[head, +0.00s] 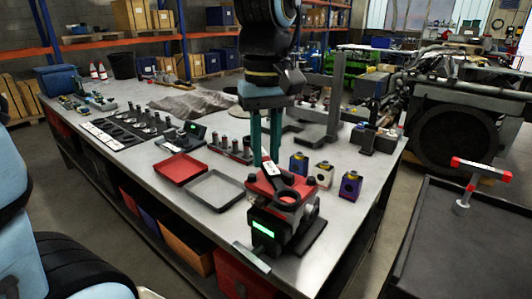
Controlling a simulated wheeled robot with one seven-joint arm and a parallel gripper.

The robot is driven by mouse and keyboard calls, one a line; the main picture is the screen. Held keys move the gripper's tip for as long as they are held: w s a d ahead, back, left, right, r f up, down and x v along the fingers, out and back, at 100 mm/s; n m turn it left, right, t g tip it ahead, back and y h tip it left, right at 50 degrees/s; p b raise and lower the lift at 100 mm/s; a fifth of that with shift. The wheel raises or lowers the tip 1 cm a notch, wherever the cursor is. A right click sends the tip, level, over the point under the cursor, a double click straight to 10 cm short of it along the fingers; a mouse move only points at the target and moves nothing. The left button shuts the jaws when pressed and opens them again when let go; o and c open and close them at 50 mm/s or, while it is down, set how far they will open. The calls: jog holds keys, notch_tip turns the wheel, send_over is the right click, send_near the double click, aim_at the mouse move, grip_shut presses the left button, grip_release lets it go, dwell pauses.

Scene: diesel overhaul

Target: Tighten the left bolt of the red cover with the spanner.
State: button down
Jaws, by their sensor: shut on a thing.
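The red cover (304,188) sits on a black fixture (289,231) with a lit green display, near the front of the workbench. A round dark opening shows in the cover's front. My gripper (266,164) points straight down over the cover with its two long teal fingers close together. The left bolt is too small or hidden to make out. I cannot tell whether the spanner touches it.
A red tray (181,169) and a grey tray (240,192) lie left of the fixture. Racks of parts stand behind. A dark cart (460,250) with a red-ended tool is at the right.

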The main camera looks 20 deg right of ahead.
jog(key=s+a, duration=0.4)
jog(key=a, duration=0.1)
jog(key=shift+s+a, duration=0.2)
jog(key=shift+s, duration=0.05)
jog(key=shift+d, duration=0.1)
